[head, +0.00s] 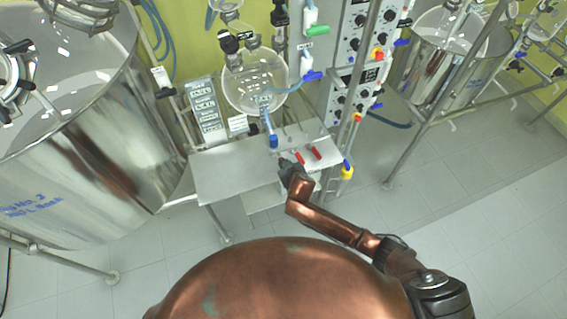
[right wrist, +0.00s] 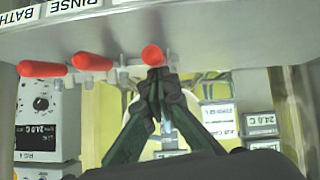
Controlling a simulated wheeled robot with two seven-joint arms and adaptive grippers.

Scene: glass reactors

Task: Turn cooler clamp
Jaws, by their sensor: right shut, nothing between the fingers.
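Clamps with red handles sit along the metal shelf (head: 225,172); two red handles show in the head view, a middle one (head: 299,157) and a right one (head: 316,153). The right wrist view shows three: a left handle (right wrist: 42,69), a middle one (right wrist: 93,62) and one pointing toward the camera (right wrist: 152,55). I cannot read which is the cooler clamp. My right gripper (head: 286,161) is shut and empty at the shelf's front. Its fingertips (right wrist: 158,76) are right by the handle that points at the camera; whether they touch it is unclear. My left gripper is out of view.
A round glass vessel (head: 255,82) stands behind the shelf, with a blue-ended fitting (head: 273,141) below it. A control rack (head: 352,60) and a metal post stand to the right. A large steel tank (head: 85,140) fills the left. Floor at right is clear.

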